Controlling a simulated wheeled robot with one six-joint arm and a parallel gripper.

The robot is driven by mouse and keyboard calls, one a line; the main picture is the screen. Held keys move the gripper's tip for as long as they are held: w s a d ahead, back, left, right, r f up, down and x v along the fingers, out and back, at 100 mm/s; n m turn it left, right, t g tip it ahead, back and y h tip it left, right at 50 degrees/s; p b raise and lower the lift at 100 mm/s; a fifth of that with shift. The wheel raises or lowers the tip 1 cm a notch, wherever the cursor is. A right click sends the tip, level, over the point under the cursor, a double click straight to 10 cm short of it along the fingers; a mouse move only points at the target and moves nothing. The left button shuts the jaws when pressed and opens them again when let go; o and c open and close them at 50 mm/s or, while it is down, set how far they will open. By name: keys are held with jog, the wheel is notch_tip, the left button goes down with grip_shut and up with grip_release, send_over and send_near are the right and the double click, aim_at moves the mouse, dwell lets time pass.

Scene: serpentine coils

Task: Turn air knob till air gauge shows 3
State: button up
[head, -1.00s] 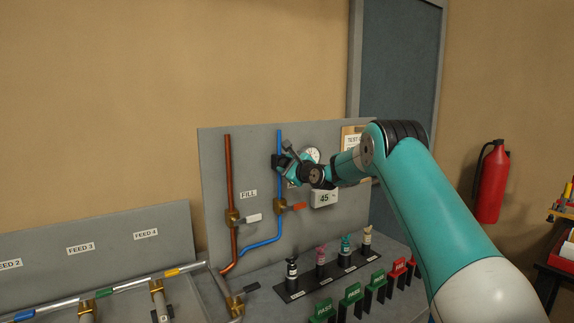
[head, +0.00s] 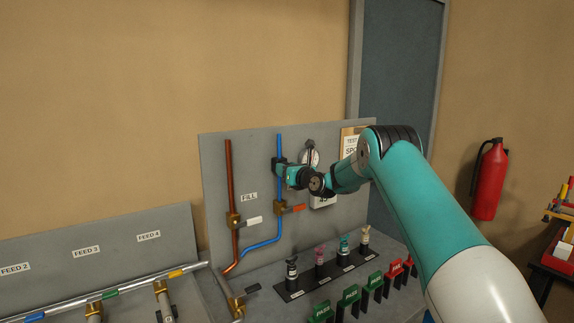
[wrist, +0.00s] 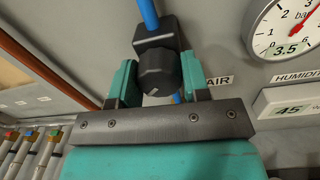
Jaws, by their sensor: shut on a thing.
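The black air knob (wrist: 158,72) sits on a black block on the blue pipe (wrist: 149,14), beside the AIR label (wrist: 219,81). My gripper (wrist: 157,84) is shut on the knob, with a teal finger on each side of it. In the head view my gripper (head: 281,172) is at the panel, over the blue pipe (head: 280,145), and hides most of the knob. The air gauge (wrist: 286,28) is partly cut off in the wrist view. Its digital window reads 3.5 bar, and a red needle points to the upper right.
A humidity display (wrist: 290,99) reading 45 % is right of the knob. Below my gripper are an orange-handled valve (head: 280,208) and a copper pipe valve (head: 234,219). A fire extinguisher (head: 490,180) hangs at right.

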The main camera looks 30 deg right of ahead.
jog(key=shift+m+p, duration=0.75)
jog(key=shift+m, duration=0.15)
jog(key=shift+f, duration=0.15)
jog(key=o, duration=0.9)
jog(key=shift+s, duration=0.1)
jog(key=s+b, duration=0.2)
jog(key=s, duration=0.3)
jog(key=s+d+b, duration=0.1)
jog(key=s+b, duration=0.2)
jog(key=s, duration=0.3)
jog(key=s+b, duration=0.3)
jog(key=s, duration=0.3)
jog(key=shift+s+d, duration=0.1)
jog(key=shift+d, duration=0.05)
